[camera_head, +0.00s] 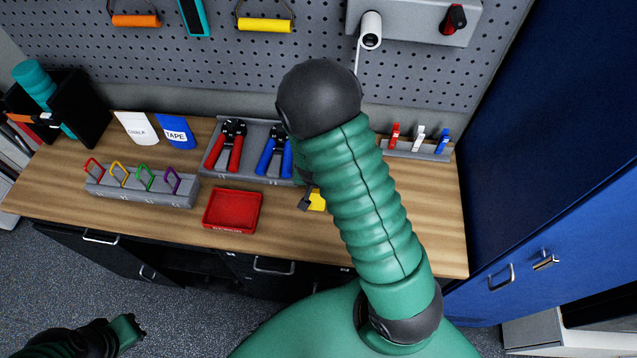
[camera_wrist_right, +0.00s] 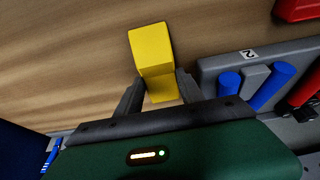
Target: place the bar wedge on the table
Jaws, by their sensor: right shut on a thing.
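The bar wedge is a yellow block (camera_wrist_right: 152,52) between the two dark fingers of my right gripper (camera_wrist_right: 160,90) in the right wrist view. The gripper is shut on it, over the wooden table (camera_wrist_right: 60,60). I cannot tell whether the wedge touches the table top. In the head view a piece of the yellow wedge (camera_head: 317,200) shows beside a dark finger of my right gripper (camera_head: 306,198); my green right arm hides the rest. My left gripper (camera_head: 139,330) is low at the left, away from the table, and its jaws are unclear.
On the table (camera_head: 420,220) stand a red tray (camera_head: 232,211), a grey rack with coloured loops (camera_head: 140,188), a grey holder with red and blue pliers (camera_head: 250,128), and a clip rack (camera_head: 415,150). Bare wood lies right of my arm. A blue cabinet (camera_head: 570,200) borders the right.

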